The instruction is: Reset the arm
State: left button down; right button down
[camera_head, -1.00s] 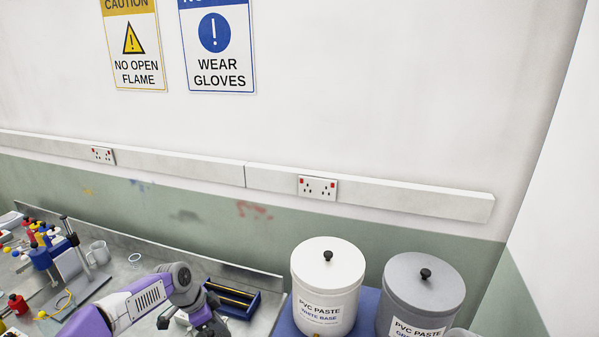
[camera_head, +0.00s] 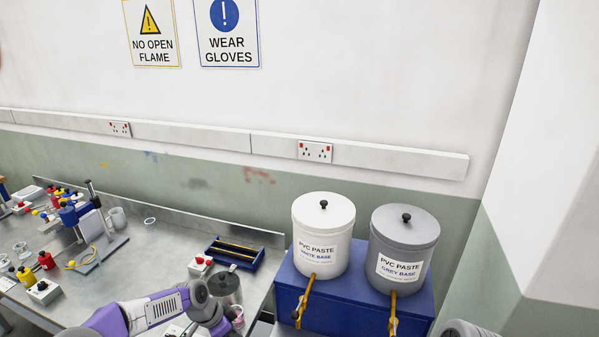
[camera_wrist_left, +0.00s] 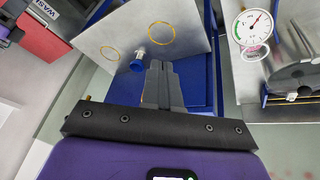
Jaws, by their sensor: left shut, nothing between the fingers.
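My left gripper (camera_wrist_left: 162,65) shows in the left wrist view with its two grey fingers together, shut and empty. Its tips are in front of a pale panel (camera_wrist_left: 112,42) with yellow rings, close to a small blue and white fitting (camera_wrist_left: 138,62). I cannot tell whether they touch. In the head view, my purple and grey arm (camera_head: 150,312) enters at the lower left over the bench, and its gripper does not show. My right gripper is not in view.
The bench (camera_head: 165,262) holds a blue tray (camera_head: 234,254), a metal pot (camera_head: 226,288) and small coloured bottles. White (camera_head: 323,232) and grey (camera_head: 404,247) paste drums stand on a blue stand (camera_head: 350,305). A dial gauge (camera_wrist_left: 253,27) is right of the gripper.

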pick_arm(q)
jog(key=s+d+f+n+b, duration=0.2)
jog(key=s+d+f+b, duration=0.15)
jog(key=f, duration=0.45)
jog(key=s+d+f+n+h+b, duration=0.1)
jog(key=s+d+f+n+b, duration=0.15)
jog(key=s+f, duration=0.35)
jog(key=s+d+f+n+b, duration=0.2)
jog(key=s+f, duration=0.1)
jog(key=f, duration=0.6)
jog(key=s+f+n+y+b, duration=0.1)
jog(key=s+f+n+b, duration=0.5)
jog(key=s+f, duration=0.5)
jog(key=s+n, duration=0.1)
jog(key=s, duration=0.2)
jog(key=shift+s+g, duration=0.2)
jog(key=shift+g, duration=0.2)
